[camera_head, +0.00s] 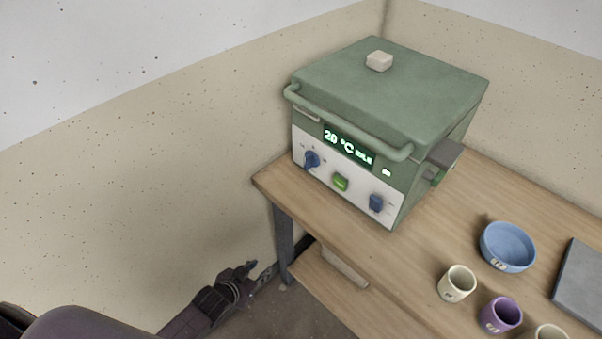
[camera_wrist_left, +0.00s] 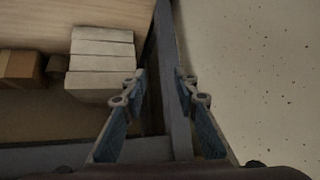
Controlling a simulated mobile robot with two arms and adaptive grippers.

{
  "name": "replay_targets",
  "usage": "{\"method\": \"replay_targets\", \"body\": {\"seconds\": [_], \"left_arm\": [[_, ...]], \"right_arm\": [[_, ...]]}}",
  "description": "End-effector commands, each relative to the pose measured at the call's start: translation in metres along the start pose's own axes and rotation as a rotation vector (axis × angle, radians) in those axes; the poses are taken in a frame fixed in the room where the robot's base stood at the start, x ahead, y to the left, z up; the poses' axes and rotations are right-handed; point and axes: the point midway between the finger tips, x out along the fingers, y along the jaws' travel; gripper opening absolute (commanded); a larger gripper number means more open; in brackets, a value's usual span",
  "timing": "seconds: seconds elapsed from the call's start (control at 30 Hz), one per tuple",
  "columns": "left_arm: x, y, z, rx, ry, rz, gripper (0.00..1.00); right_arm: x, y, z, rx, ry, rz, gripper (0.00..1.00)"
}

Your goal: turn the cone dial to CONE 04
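A green kiln (camera_head: 395,90) stands on the wooden table, its lid down and its display reading 20 °C IDLE. On its white front panel are a round blue dial (camera_head: 311,158) with small marks around it, a green button (camera_head: 340,182) and a blue knob (camera_head: 376,203). The labels are too small to read; the left dial's pointer setting cannot be read. My left gripper (camera_head: 257,271) is low beside the table leg, well below the panel. In the left wrist view the gripper (camera_wrist_left: 160,82) is open and empty. My right gripper is not in view.
The wooden table (camera_head: 290,190) has a grey leg (camera_head: 283,243) close to my left gripper. White slabs (camera_wrist_left: 100,62) and a brown block (camera_wrist_left: 20,68) lie below. A blue bowl (camera_head: 508,247), cream cup (camera_head: 457,283) and purple cup (camera_head: 501,315) stand right of the kiln.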

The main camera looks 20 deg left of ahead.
Motion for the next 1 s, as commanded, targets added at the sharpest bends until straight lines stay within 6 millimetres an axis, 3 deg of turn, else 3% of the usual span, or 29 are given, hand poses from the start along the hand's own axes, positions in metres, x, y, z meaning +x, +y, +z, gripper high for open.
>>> {"method": "replay_targets", "body": {"seconds": [0.03, 0.1, 0.3, 0.5, 0.73, 1.0], "left_arm": [[-0.004, 0.003, -0.034, 0.008, 0.065, 0.014, 0.28], [-0.014, 0.008, -0.073, 0.011, 0.132, 0.034, 0.28], [-0.047, 0.027, -0.151, 0.021, 0.273, 0.087, 0.28], [-0.08, 0.045, -0.201, 0.03, 0.373, 0.136, 0.28], [-0.073, 0.032, -0.229, 0.042, 0.502, 0.184, 0.28], [-0.081, 0.01, -0.27, 0.064, 0.695, 0.279, 0.28]], "right_arm": [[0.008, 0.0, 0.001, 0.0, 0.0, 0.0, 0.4], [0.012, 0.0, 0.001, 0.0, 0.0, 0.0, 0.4], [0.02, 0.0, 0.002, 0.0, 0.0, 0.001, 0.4], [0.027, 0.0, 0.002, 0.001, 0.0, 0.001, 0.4], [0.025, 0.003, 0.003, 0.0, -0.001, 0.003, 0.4], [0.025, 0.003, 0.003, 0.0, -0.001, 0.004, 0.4]]}}
